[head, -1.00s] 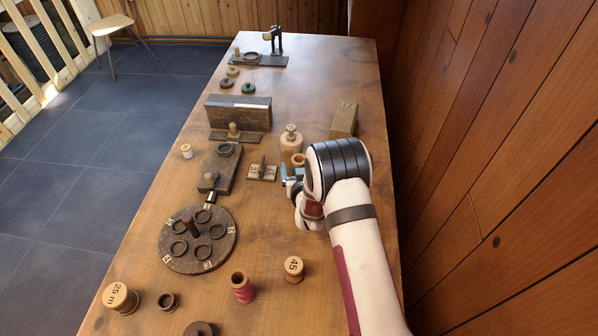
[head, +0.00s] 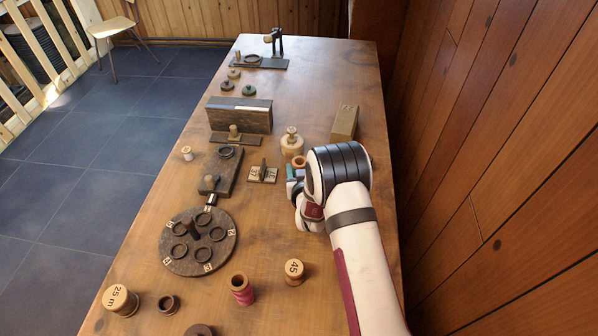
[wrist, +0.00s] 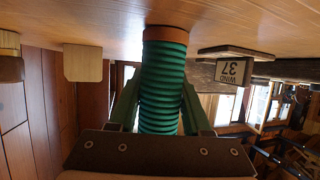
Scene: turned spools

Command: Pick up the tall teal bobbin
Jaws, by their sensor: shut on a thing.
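The tall teal bobbin (wrist: 163,92) fills the middle of the wrist view, with ribbed teal winding and an orange-brown wooden rim at its end by the tabletop. My gripper (wrist: 162,80) is shut on it, with one green finger on each side of the winding. In the head view my gripper (head: 294,176) is low over the table, right of the middle. A tan hollow rim (head: 299,162) shows just beyond it, probably the bobbin's top; my wrist hides most of the rest. The rim appears at or very near the table, and I cannot tell if there is a gap.
A small "37" plaque (head: 262,174) stands close on the left. A pale lidded wooden spool (head: 291,143) and a wooden block (head: 345,121) are just beyond. A dark round rack (head: 212,257) is at the near left. Several spools stand at the front.

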